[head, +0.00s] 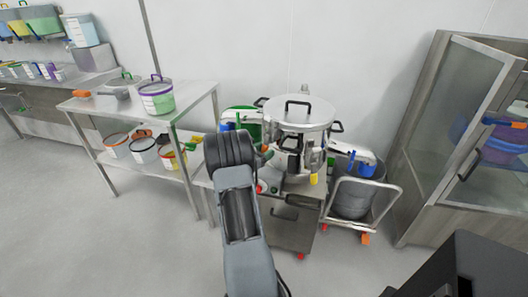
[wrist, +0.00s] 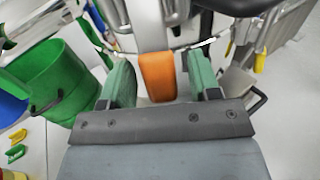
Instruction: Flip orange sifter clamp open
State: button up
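The orange sifter clamp (wrist: 157,74) shows in the wrist view as a rounded orange handle against the steel sifter. My gripper (wrist: 161,82) has its two green fingers apart, one on each side of the orange handle. A narrow gap seems to show on both sides; I cannot tell whether either finger touches it. In the head view the steel sifter (head: 303,114), with a black-handled lid, stands on a steel cabinet. My arm reaches its front left side there and hides the orange clamp.
A green bucket (wrist: 60,78) is left of my gripper in the wrist view. A steel table (head: 104,103) with tubs stands left in the head view. A trolley (head: 366,200) with a drum is right of the sifter, then a glass-door cabinet (head: 466,135). Front floor is clear.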

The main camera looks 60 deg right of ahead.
grip_shut()
dwell(0.3)
